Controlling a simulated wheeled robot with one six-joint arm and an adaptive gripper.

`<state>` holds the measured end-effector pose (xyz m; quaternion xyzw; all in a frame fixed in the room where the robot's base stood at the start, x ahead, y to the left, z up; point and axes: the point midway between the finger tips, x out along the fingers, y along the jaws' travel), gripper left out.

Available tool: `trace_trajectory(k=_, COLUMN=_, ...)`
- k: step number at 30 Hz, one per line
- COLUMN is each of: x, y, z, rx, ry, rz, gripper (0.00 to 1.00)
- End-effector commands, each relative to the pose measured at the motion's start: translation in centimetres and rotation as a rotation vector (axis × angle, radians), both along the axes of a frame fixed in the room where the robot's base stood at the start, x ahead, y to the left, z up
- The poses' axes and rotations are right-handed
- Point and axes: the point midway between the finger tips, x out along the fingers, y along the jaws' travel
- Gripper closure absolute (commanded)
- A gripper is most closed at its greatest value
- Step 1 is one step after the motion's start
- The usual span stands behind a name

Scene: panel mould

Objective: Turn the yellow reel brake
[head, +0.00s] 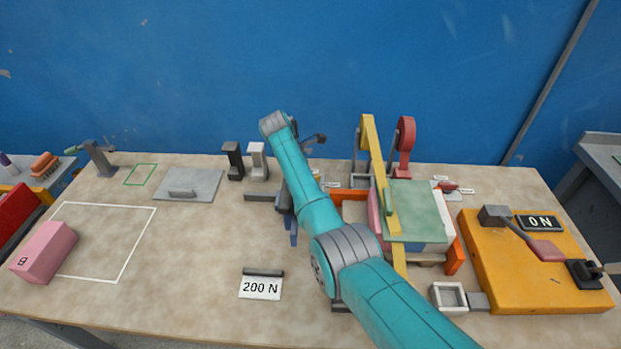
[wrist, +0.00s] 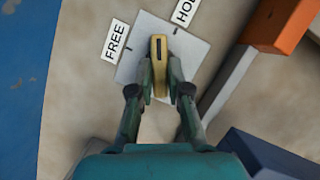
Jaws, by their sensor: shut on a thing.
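The yellow reel brake (wrist: 158,52) shows in the wrist view as a small upright-looking handle with a dark line on its top. It sits over a pale grey plate (wrist: 196,50) between a FREE label (wrist: 115,41) and a partly cut-off label starting with HO (wrist: 186,10). The handle appears to lie between the two dark marks on the plate. My gripper (wrist: 160,76) is shut on the handle, one finger on each side. In the head view my arm hides the brake and the fingers.
A yellow strap (head: 374,150) runs over a stack with a green panel (head: 414,210), close right of my arm. A red reel-like part (head: 406,142) stands behind it. An orange board (head: 484,270) with a lever and ON sign lies right.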

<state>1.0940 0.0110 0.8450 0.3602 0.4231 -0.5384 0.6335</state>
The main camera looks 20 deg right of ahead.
Motion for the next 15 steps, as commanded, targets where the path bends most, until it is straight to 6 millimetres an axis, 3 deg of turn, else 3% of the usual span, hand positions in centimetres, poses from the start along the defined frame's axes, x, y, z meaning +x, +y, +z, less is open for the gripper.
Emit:
trace_trajectory(k=6, x=0.23, y=0.03, z=0.06, rx=0.000, ry=0.003, rz=-0.169, gripper=1.00)
trace_trajectory(k=15, x=0.25, y=0.03, z=-0.02, rx=0.000, ry=0.001, rz=-0.247, gripper=1.00)
